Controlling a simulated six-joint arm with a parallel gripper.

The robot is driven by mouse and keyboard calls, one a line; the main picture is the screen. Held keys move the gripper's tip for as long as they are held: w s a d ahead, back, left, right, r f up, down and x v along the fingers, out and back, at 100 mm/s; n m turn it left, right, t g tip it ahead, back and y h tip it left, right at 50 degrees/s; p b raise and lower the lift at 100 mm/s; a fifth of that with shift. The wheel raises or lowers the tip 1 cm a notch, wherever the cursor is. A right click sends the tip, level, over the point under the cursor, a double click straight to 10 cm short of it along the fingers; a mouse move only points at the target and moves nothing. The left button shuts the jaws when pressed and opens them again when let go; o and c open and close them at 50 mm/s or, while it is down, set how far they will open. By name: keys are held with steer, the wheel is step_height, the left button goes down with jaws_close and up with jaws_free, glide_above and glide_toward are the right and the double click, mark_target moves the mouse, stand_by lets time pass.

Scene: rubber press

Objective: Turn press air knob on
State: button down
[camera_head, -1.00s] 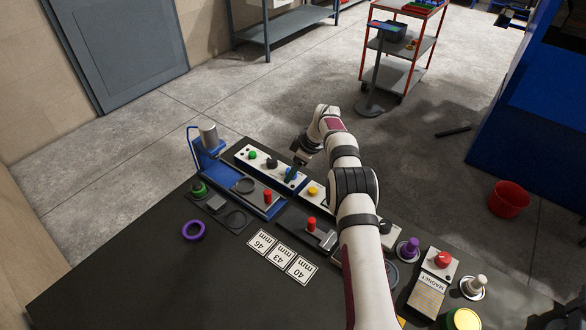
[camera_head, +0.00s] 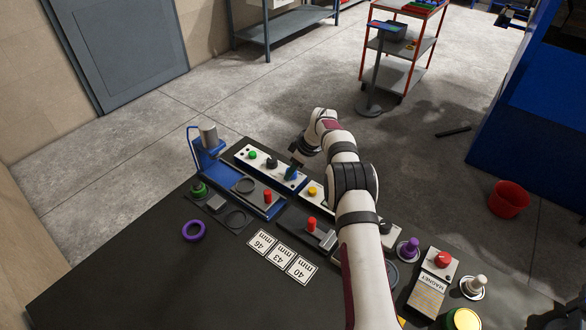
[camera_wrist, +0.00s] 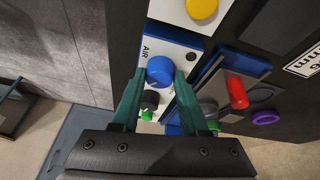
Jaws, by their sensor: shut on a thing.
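The blue air knob (camera_wrist: 160,69) sits on a white panel (camera_wrist: 178,42) marked AIR. My gripper (camera_wrist: 158,76) is over the panel, with one green finger on each side of the knob, shut on it. In the head view the blue knob (camera_head: 291,174) shows at the right end of the panel, just below my gripper. The side of the knob away from the wrist camera is hidden, and I cannot read any pointer position on it.
A black knob (camera_head: 272,163) and a green button (camera_head: 252,155) share the panel with the air knob. The blue press (camera_head: 207,150) stands to the left. A yellow button (camera_head: 312,191) is close on the right. A purple ring (camera_head: 193,231) lies on the dark table.

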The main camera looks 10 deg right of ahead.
steer(key=m+h, duration=0.1)
steer(key=m, duration=0.2)
steer(key=shift+t, duration=0.4)
steer(key=shift+c, duration=2.2)
jaws_free()
steer(key=v, duration=1.6)
steer(key=shift+a, duration=0.15)
